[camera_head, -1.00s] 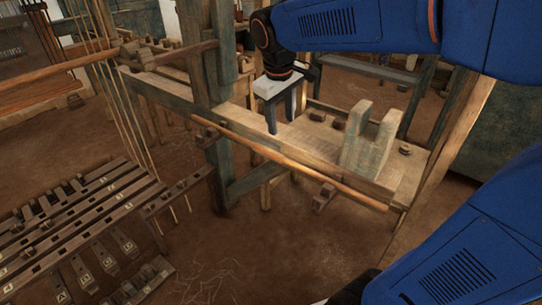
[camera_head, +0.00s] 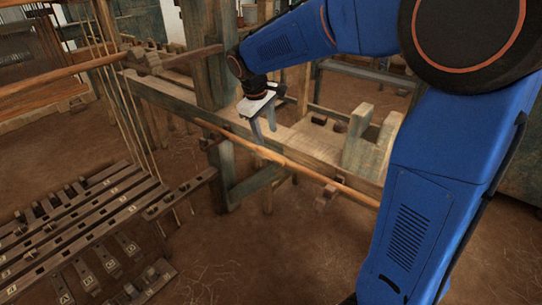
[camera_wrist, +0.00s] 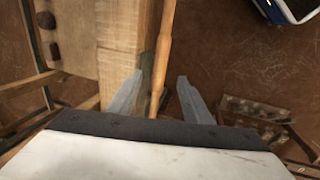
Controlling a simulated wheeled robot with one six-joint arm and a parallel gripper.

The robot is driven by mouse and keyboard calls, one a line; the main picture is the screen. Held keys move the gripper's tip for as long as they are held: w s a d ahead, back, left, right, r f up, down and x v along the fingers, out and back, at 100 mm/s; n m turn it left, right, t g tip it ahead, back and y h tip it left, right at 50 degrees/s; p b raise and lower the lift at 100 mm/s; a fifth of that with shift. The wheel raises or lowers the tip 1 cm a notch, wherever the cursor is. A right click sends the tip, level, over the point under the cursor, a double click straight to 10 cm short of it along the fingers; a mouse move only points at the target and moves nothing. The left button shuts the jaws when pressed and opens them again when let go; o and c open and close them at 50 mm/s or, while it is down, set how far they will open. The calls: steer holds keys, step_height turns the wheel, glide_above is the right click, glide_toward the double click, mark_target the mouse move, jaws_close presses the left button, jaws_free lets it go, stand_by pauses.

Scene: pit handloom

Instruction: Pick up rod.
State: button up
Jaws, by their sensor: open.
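The rod (camera_head: 300,168) is a long, thin, turned piece of orange-brown wood. In the head view it slants along the near side of the loom's wooden beam, from upper left to lower right. In the wrist view the rod (camera_wrist: 162,55) runs from the top edge down between the two fingers. My gripper (camera_head: 262,136) is over the rod near the beam, with its fingers pointing down. The wrist view shows the fingers (camera_wrist: 157,98) apart, one on each side of the rod. I cannot tell how far above the rod they are.
The wooden beam (camera_wrist: 125,40) lies close on the left of the rod in the wrist view. An upright block (camera_head: 358,140) stands on the frame at right. Slatted treadles (camera_head: 85,225) lie at lower left. Brown floor (camera_head: 255,250) is free in front.

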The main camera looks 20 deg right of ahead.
mark_target(270, 152)
steer(key=x, duration=1)
steer(key=shift+a, duration=0.15)
steer(key=shift+c, duration=0.3)
jaws_close()
steer(key=shift+w+r, duration=0.1)
steer(key=shift+r, duration=0.05)
step_height(270, 152, up, 10)
steer(key=shift+a, duration=0.1)
